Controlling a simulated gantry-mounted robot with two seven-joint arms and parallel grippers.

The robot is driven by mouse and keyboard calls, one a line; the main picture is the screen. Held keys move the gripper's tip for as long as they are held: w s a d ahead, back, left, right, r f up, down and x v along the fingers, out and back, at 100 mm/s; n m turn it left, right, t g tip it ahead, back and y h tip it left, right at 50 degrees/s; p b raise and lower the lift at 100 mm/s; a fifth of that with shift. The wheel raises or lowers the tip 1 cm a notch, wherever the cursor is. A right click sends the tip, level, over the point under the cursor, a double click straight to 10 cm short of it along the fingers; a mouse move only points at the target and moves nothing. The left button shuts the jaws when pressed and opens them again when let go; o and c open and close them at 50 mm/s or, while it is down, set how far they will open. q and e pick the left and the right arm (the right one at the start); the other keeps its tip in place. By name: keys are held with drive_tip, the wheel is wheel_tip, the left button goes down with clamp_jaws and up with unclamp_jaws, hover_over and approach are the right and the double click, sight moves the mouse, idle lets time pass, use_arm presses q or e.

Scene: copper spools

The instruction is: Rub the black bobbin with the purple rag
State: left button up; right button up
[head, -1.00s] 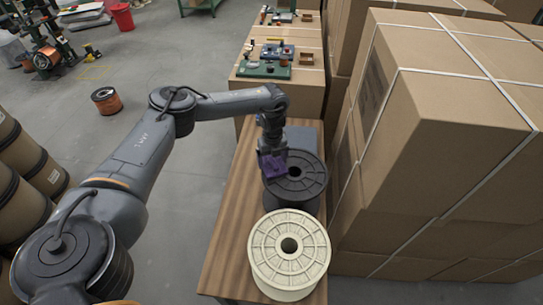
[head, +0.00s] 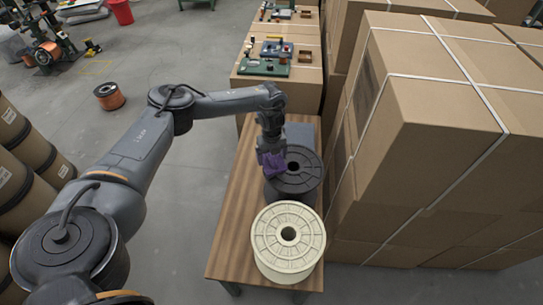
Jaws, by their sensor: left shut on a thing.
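The black bobbin (head: 301,174) stands upright on the wooden table (head: 238,215), its round flange facing up. My left gripper (head: 271,162) is shut on the purple rag (head: 273,164). The rag hangs below the fingers over the left part of the bobbin's top flange. It looks to touch the flange, but I cannot tell for certain. The gripper and rag hide part of the bobbin's left edge. My right gripper is out of view.
A cream spool (head: 289,240) stands on the table in front of the black bobbin. Stacked cardboard boxes (head: 430,130) rise close on the right. A copper spool (head: 108,97) lies on the floor at left. The table's left strip is clear.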

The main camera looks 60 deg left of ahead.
use_arm(q)
wheel_tip(320, 180, up, 3)
drive_tip(key=p, duration=0.2)
drive_tip(key=shift+r+p, duration=0.15)
drive_tip(key=shift+p, duration=0.2)
drive_tip(key=shift+r, duration=0.15)
